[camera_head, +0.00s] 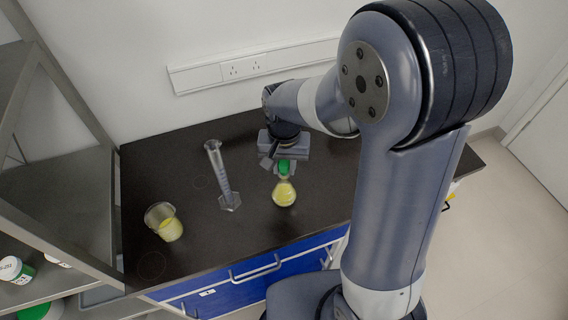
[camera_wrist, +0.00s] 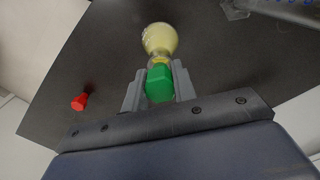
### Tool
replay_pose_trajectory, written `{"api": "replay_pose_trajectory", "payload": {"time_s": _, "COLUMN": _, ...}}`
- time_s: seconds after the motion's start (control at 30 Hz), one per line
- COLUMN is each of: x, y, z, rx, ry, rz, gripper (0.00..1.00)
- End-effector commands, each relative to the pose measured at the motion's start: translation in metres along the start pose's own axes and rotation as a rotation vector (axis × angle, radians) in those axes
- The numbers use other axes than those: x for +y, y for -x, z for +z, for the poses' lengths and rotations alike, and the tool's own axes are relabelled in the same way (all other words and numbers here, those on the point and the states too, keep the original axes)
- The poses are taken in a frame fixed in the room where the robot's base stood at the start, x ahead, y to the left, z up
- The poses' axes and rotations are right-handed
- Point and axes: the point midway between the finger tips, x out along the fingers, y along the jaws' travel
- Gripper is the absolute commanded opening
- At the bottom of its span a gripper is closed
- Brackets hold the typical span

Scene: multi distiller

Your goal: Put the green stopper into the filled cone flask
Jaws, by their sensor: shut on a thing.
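The green stopper (camera_head: 284,167) is between the fingers of my gripper (camera_head: 284,171), which is shut on it. It also shows in the wrist view (camera_wrist: 159,84), between the two grey fingers (camera_wrist: 159,90). The cone flask (camera_head: 284,194) with yellow liquid stands on the black bench, directly below the stopper in the head view. In the wrist view the flask (camera_wrist: 160,39) lies just beyond the stopper's end, with its neck lined up with it. I cannot tell whether the stopper is touching or inside the neck.
A graduated cylinder (camera_head: 221,178) stands left of the flask, and a beaker with yellow liquid (camera_head: 166,224) stands farther left. A red stopper (camera_wrist: 79,102) lies on the bench in the wrist view. A metal shelf (camera_head: 60,235) stands at the left. The bench (camera_head: 255,235) in front is clear.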

Motion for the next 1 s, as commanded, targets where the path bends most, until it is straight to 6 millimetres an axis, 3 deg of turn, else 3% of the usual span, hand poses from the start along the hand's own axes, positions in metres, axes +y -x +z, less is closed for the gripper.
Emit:
{"api": "replay_pose_trajectory", "payload": {"time_s": 0.27, "x": 0.0, "y": -0.007, "z": 0.0, "rx": 0.0, "ry": 0.0, "rz": 0.0, "gripper": 0.05}}
{"api": "replay_pose_trajectory", "payload": {"time_s": 0.3, "x": 0.0, "y": -0.007, "z": 0.0, "rx": 0.0, "ry": 0.0, "rz": 0.0, "gripper": 0.27}}
{"api": "replay_pose_trajectory", "payload": {"time_s": 0.6, "x": 0.0, "y": -0.006, "z": 0.0, "rx": 0.0, "ry": 0.0, "rz": 0.0, "gripper": 0.51}}
{"api": "replay_pose_trajectory", "payload": {"time_s": 0.87, "x": 0.0, "y": -0.005, "z": 0.0, "rx": 0.001, "ry": 0.0, "rz": 0.0, "gripper": 0.51}}
{"api": "replay_pose_trajectory", "payload": {"time_s": 1.0, "x": -0.001, "y": 0.008, "z": -0.001, "rx": 0.004, "ry": 0.0, "rz": -0.002, "gripper": 0.51}}
